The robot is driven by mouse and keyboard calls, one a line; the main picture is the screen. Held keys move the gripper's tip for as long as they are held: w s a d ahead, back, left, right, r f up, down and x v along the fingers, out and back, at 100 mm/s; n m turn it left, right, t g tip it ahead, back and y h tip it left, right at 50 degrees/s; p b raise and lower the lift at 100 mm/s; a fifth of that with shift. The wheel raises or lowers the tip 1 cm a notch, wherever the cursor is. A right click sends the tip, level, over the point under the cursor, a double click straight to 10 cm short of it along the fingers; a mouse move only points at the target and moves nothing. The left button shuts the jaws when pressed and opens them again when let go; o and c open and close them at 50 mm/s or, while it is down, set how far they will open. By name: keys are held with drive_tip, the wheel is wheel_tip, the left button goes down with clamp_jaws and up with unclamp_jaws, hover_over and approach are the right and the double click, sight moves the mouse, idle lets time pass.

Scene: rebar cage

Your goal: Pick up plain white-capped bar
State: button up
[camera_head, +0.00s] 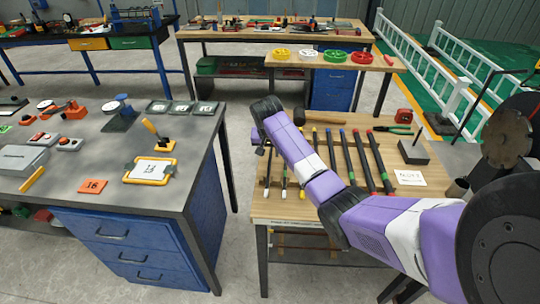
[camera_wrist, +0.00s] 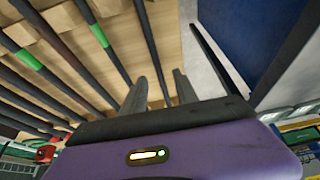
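Several dark bars lie side by side on the wooden table (camera_head: 310,212) in the camera_head view. The leftmost bar (camera_head: 268,170) has a pale, whitish near end and no coloured band that I can see. My arm covers parts of the bars and most of my gripper in that view. In the camera_wrist view my gripper (camera_wrist: 160,88) has its two fingers apart. A plain dark bar (camera_wrist: 148,42) without a band runs down between them in the picture. Its cap is not visible there, and I cannot tell whether the fingers touch it.
Neighbouring bars, one with a green band (camera_wrist: 98,35), lie close on the left in the camera_wrist view. A white card (camera_head: 410,178), a black holder (camera_head: 413,152) and a tape measure (camera_head: 404,116) lie on the table's right side. A grey workbench (camera_head: 95,215) stands left, across a floor gap.

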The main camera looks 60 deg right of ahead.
drive_tip(key=shift+x, duration=1)
clamp_jaws()
drive_tip(key=shift+r, duration=0.1)
idle(0.6)
